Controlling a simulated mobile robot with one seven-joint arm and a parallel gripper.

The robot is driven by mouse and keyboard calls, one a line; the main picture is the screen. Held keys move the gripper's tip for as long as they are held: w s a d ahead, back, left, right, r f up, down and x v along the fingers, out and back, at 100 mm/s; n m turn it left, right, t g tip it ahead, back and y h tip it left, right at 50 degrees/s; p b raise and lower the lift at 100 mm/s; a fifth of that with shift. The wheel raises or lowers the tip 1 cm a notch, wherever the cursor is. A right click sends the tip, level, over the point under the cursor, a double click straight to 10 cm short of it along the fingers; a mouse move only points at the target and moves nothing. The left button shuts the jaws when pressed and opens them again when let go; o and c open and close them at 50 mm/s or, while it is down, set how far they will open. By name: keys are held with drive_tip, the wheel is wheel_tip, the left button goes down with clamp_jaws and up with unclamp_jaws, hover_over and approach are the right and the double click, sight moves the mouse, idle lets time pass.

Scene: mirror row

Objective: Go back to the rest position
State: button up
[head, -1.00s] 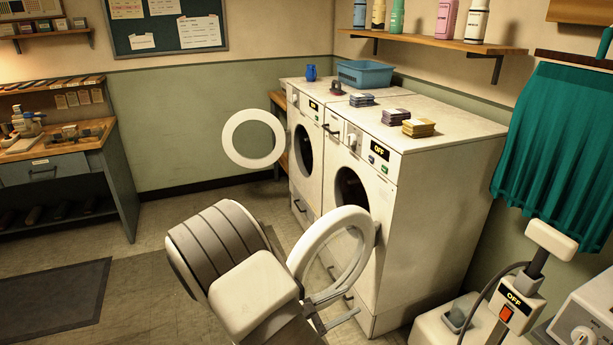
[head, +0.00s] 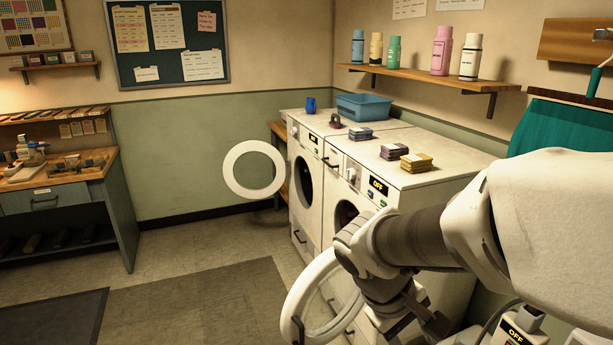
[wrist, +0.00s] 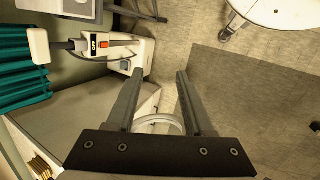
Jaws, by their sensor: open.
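My gripper (wrist: 160,74) shows in the wrist view with its two dark fingers spread apart and nothing between them. Below the fingertips are floor and the white corner of a machine top. In the head view my arm reaches in from the right, in front of the near washing machine (head: 450,185), and hides part of its front. The near machine's round door (head: 300,300) stands open, partly behind my arm. In the wrist view a pale ring, likely that door (wrist: 160,120), shows beyond the fingers. The fingertips are not clear in the head view.
The far machine's door (head: 254,170) also stands open. A blue basin (head: 364,107), a blue mug (head: 311,105) and stacked cloths (head: 416,163) sit on the machine tops. A switch box (wrist: 102,44) and teal curtain (wrist: 20,70) are close by. Floor (head: 200,295) is clear at left.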

drive_tip(key=s+a+r+m+t+y+p, duration=0.1)
drive_tip(key=s+a+r+m+t+y, duration=0.2)
drive_tip(key=r, duration=0.7)
drive_tip(key=s+m+t+y, duration=0.2)
drive_tip(key=s, duration=0.1)
drive_tip(key=shift+s+r+p, duration=0.25)
drive_tip(key=shift+s+p, duration=0.1)
idle(0.4)
